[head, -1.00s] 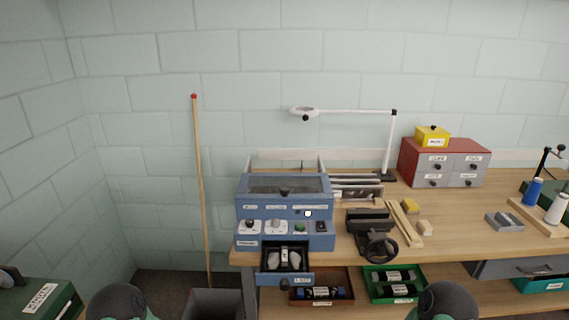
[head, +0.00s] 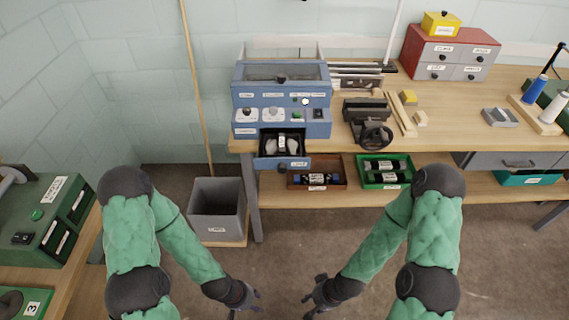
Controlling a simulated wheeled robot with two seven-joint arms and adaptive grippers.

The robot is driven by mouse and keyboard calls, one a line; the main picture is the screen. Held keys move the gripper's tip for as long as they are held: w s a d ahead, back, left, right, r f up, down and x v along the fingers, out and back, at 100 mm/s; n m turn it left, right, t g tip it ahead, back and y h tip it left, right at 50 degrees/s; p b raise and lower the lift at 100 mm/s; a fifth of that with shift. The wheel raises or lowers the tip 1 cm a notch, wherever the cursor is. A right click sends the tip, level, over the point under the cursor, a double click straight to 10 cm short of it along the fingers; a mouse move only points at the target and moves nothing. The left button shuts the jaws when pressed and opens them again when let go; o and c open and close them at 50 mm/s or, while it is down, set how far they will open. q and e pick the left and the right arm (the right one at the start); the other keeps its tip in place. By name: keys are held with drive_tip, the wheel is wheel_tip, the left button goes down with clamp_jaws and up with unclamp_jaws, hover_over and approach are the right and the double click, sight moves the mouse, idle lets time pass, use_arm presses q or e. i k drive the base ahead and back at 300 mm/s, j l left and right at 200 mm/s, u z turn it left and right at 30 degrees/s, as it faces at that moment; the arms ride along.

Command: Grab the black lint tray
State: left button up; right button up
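The black lint tray (head: 264,147) sits in the pulled-out drawer at the bottom front of the blue machine (head: 282,98) on the workbench. White clumps and a small labelled dark item show in it. A blue front with a label and a dark knob is below it. My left gripper (head: 256,302) is low in the picture, below and in front of the tray, with its fingers apart and empty. My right gripper (head: 308,304) is to its right, also with fingers apart and empty. Neither touches anything.
Red-brown (head: 335,165) and green (head: 398,164) bins stand on the shelf right of the drawer. A grey bin (head: 217,198) and a leaning wooden pole (head: 194,85) are left of the bench. A green machine (head: 50,222) stands far left. The floor between is clear.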

sight(282, 145)
drive_tip(key=i+j+z, duration=0.15)
drive_tip(key=z, duration=0.2)
drive_tip(key=i+j+z, duration=0.1)
drive_tip(key=z, duration=0.25)
drive_tip(key=i+j+z, duration=0.1)
drive_tip(key=j+z, duration=0.25)
drive_tip(key=l, duration=0.1)
